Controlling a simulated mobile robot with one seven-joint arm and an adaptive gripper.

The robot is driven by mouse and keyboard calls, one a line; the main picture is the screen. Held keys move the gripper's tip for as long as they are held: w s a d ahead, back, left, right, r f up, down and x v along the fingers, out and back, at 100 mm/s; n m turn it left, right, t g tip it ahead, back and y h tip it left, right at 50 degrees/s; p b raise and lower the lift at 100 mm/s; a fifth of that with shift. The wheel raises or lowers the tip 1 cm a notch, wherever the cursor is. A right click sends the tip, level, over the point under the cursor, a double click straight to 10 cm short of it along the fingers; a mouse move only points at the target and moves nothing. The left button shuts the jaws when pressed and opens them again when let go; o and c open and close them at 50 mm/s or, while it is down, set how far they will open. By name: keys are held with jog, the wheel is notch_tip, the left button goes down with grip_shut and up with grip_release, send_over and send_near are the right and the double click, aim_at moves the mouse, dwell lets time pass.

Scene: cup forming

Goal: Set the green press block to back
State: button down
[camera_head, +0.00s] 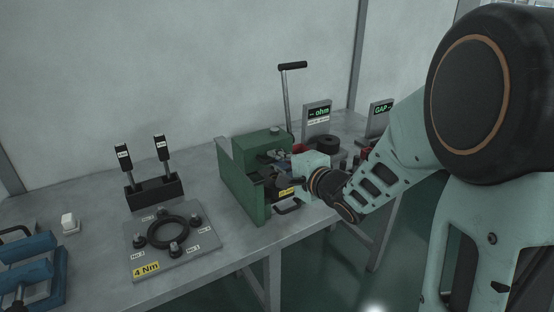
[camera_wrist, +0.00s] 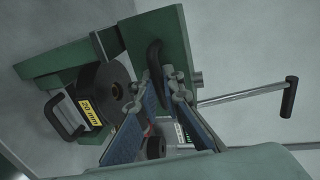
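The green press (camera_head: 243,183) stands on the bench in the middle of the head view. In the wrist view, a green upright block (camera_wrist: 176,36) carries a dark curved handle (camera_wrist: 154,54). I cannot tell for sure that this part is the press block. My gripper (camera_wrist: 164,80) is at this handle, with its two blue-padded fingers apart on either side of the handle's lower end. I cannot tell whether they touch it. In the head view, my gripper (camera_head: 291,178) is at the right side of the press, its fingertips largely hidden.
A black die marked 20 mm (camera_wrist: 92,95) sits beside the block. A lever (camera_head: 286,97) rises behind the press. A bolt plate (camera_head: 150,238), a black tool stand (camera_head: 154,190) and a blue fixture (camera_head: 30,272) lie to the left. Display panels (camera_head: 317,118) stand behind right.

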aim_at(253, 138)
dwell(0.3)
jog(key=r+p+x, duration=0.1)
jog(key=x, duration=0.3)
jog(key=r+p+x, duration=0.1)
jog(key=x, duration=0.3)
jog(key=r+p+x, duration=0.1)
jog(key=x, duration=0.3)
jog(key=shift+w+a+f, duration=0.1)
jog(key=shift+w+a, duration=0.25)
jog(key=shift+w, duration=0.25)
jog(key=c, duration=2.3)
grip_release()
jog(key=shift+w, duration=0.1)
jog(key=shift+c, duration=0.2)
jog(key=shift+f, duration=0.1)
